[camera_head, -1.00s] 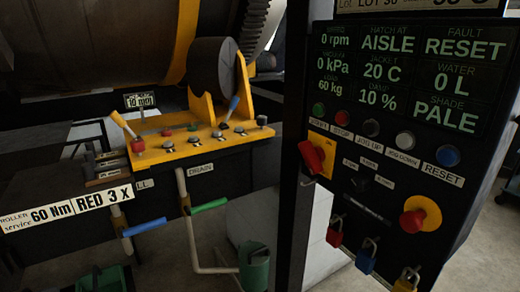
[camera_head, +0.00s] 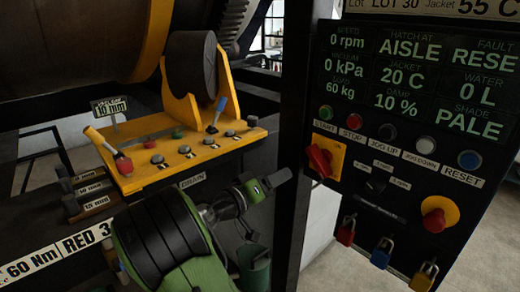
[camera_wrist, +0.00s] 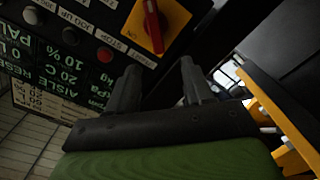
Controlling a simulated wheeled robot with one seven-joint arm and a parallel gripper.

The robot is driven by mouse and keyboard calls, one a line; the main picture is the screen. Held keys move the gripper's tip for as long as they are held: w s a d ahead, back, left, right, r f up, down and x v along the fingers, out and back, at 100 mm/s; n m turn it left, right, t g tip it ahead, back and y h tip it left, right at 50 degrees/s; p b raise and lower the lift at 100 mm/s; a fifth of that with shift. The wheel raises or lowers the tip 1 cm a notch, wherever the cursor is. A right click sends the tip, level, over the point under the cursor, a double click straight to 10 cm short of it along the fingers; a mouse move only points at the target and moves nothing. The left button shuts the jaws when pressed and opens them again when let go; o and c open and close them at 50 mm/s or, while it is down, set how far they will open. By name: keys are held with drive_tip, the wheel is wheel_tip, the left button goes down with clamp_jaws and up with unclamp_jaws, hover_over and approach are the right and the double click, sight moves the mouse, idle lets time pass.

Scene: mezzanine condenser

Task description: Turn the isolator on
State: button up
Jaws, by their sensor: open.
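The isolator is a red rotary handle (camera_head: 319,161) on a yellow plate (camera_head: 334,150) at the left edge of the black control panel. In the wrist view the red handle (camera_wrist: 153,27) shows at the top, ahead of the fingers. My gripper (camera_head: 277,180) is in front of the panel, to the left of and a little below the isolator, apart from it. In the wrist view my gripper (camera_wrist: 158,85) has its two dark fingers spread with nothing between them.
A dark post (camera_head: 296,130) stands left of the panel. A yellow lever bench (camera_head: 180,155) lies further left.

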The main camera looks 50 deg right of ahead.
sight(312, 158)
drive_tip(key=s+d+p, duration=0.1)
drive_tip(key=d, duration=0.4)
drive_tip(key=d+p, duration=0.1)
drive_tip(key=d, duration=0.4)
drive_tip(key=s+d+p, duration=0.1)
drive_tip(key=d, duration=0.4)
drive_tip(key=shift+s+d+r, duration=0.15)
drive_tip(key=shift+s+r, duration=0.15)
drive_tip(key=shift+s, duration=0.05)
drive_tip(key=shift+d, duration=0.2)
drive_tip(key=shift+c, duration=0.3)
clamp_jaws()
